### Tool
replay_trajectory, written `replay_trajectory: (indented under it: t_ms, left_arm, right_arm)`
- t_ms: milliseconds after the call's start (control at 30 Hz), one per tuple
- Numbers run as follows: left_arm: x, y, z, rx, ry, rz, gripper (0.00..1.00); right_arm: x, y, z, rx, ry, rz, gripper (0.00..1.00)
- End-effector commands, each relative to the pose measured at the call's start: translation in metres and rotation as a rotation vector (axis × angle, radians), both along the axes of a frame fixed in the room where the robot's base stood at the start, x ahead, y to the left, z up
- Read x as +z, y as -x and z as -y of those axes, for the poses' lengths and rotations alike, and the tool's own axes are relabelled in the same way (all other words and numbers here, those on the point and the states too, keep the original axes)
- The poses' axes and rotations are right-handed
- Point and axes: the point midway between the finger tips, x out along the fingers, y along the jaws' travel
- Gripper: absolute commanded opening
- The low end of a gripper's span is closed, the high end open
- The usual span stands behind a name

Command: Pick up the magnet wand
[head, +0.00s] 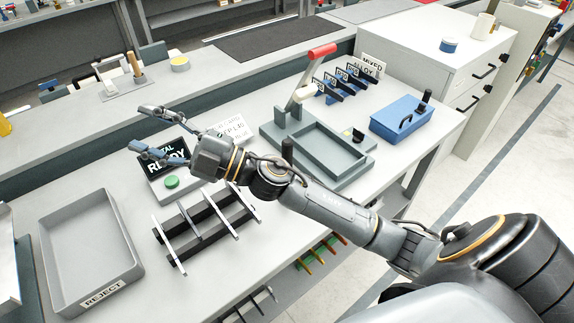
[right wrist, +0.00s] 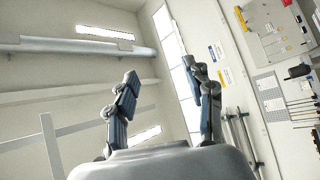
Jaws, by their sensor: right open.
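No thing in view is clearly the magnet wand. A dark upright grip (head: 287,151) shows partly behind my right arm, and another dark upright piece (head: 425,98) stands at the right end of the blue case (head: 401,122); I cannot tell whether either is the wand. My right gripper (head: 144,131) is open and empty, raised above the bench near the black display sign, with its fingers toward the left. In the right wrist view the open fingers (right wrist: 164,85) have only wall and shelving behind them. My left gripper is out of view.
A grey REJECT tray (head: 127,256) lies at the front left, beside a dark rack with light bars (head: 187,233). A green button (head: 171,182) sits by the sign. A grey-green tray fixture (head: 360,167) has a red-handled lever (head: 322,51). Labelled black holders (head: 345,82) stand behind.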

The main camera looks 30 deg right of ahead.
Motion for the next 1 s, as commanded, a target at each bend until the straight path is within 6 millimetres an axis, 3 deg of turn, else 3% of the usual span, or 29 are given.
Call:
replay_trajectory:
  t_ms: [67, 133, 200, 267, 367, 467, 600, 700, 833, 1000]
  left_arm:
    - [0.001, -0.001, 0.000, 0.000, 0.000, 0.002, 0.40]
    - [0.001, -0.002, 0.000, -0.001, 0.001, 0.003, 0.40]
    - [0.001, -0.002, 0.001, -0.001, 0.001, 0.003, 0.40]
    - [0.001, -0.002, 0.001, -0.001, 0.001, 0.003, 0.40]
    - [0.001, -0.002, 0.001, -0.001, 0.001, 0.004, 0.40]
    - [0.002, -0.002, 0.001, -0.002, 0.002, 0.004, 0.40]
    - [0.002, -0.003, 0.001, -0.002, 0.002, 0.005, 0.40]
    - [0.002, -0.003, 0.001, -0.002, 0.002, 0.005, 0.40]
    - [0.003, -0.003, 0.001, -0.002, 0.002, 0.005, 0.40]
    - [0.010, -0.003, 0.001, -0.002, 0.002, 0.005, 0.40]
  right_arm:
    - [0.002, 0.013, -0.025, 0.166, 0.196, 0.123, 0.53]
    - [-0.012, 0.024, -0.038, 0.303, 0.385, 0.187, 0.53]
    - [-0.035, 0.029, -0.037, 0.422, 0.596, 0.214, 0.53]
    - [-0.058, 0.029, -0.024, 0.506, 0.786, 0.203, 0.53]
    - [-0.093, 0.021, 0.022, 0.601, 1.114, 0.121, 0.53]
    - [-0.112, 0.009, 0.091, 0.634, 1.414, -0.041, 0.53]
    - [-0.108, 0.001, 0.188, 0.603, 1.715, -0.315, 0.53]
    - [-0.096, 0.004, 0.237, 0.564, 1.834, -0.482, 0.53]
    - [-0.086, 0.010, 0.270, 0.534, 1.904, -0.609, 0.53]
    - [-0.105, 0.012, 0.278, 0.531, 1.920, -0.644, 0.53]
